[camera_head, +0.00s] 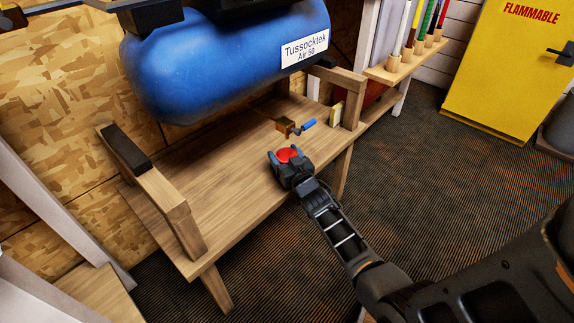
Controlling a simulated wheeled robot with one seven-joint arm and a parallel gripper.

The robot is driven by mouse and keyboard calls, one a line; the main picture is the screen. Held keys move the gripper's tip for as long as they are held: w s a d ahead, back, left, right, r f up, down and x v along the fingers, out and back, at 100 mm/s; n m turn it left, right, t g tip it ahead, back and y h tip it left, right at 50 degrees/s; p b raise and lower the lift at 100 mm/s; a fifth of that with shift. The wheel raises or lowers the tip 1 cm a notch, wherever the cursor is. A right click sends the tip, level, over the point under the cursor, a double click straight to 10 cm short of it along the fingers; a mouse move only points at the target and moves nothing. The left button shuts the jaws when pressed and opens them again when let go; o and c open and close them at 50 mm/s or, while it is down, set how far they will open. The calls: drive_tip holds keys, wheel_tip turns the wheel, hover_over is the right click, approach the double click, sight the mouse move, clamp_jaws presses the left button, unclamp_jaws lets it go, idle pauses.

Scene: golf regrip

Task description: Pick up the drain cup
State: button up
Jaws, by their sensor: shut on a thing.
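A red round thing, which looks like the drain cup (288,154), sits between the fingers of my gripper (284,155). My gripper is shut on it, above or at the wooden bench near its right front edge. I cannot tell whether the cup touches the bench. The gripper's fingers hide the cup's sides and lower part.
A blue air tank (215,65) lies over the wooden bench (225,185). A brass valve (286,126) with a blue handle (307,126) is just behind my gripper. A wooden armrest post (180,215) stands at left. A yellow cabinet (505,70) is far right. The bench's middle is clear.

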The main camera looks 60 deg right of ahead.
drive_tip(key=c, duration=0.3)
drive_tip(key=shift+c, duration=0.2)
drive_tip(key=shift+r, duration=0.1)
